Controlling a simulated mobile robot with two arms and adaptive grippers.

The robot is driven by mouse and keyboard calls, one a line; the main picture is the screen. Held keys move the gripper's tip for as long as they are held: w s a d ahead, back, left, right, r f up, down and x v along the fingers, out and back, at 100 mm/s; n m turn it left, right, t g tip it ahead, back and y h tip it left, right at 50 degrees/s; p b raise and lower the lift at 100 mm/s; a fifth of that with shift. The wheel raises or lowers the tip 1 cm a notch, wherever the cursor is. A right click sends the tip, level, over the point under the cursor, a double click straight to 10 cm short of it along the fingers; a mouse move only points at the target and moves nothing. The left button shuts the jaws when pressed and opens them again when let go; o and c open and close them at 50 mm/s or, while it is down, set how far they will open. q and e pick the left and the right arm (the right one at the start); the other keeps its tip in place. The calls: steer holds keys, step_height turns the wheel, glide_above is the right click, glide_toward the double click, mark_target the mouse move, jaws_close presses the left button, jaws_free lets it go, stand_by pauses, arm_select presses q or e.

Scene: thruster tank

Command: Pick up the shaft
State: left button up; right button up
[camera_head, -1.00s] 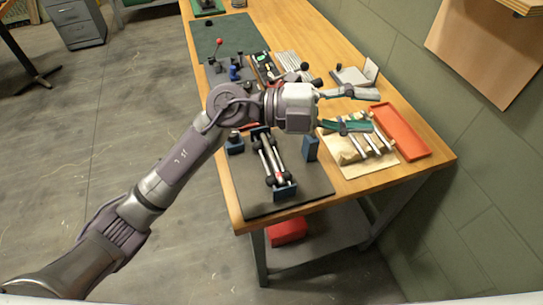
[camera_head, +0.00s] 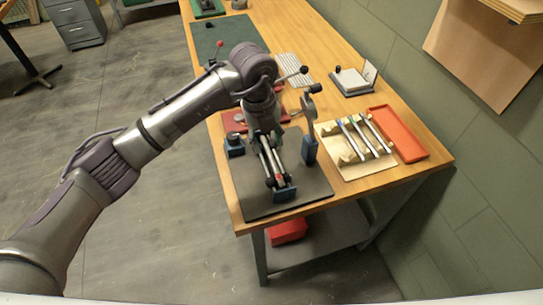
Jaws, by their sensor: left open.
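Several silver rods (camera_head: 361,137), which look like shafts, lie side by side on a light wooden rack (camera_head: 350,172) at the right of the bench; I cannot tell which is the task's shaft. My right gripper is not in view.
A red-orange tray (camera_head: 397,134) lies right of the rack, near the wall. A blue block (camera_head: 309,150) stands right of the fixture, and another (camera_head: 235,148) left. A small grey stand (camera_head: 352,82) is farther back. The bench's front right corner is clear.

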mark_target(271, 158)
arm_select(q)
steer(key=shift+d+f+p, duration=0.2)
steer(key=shift+f+p, duration=0.2)
steer(key=shift+f, duration=0.55)
steer(key=f, duration=0.1)
steer(key=f+p, duration=0.1)
steer(key=f, duration=0.1)
steer(key=shift+w+d+f, duration=0.2)
steer(key=shift+d+f, duration=0.05)
steer(key=shift+f, duration=0.45)
steer(key=shift+c, duration=0.2)
jaws_close()
steer(key=shift+w, duration=0.1)
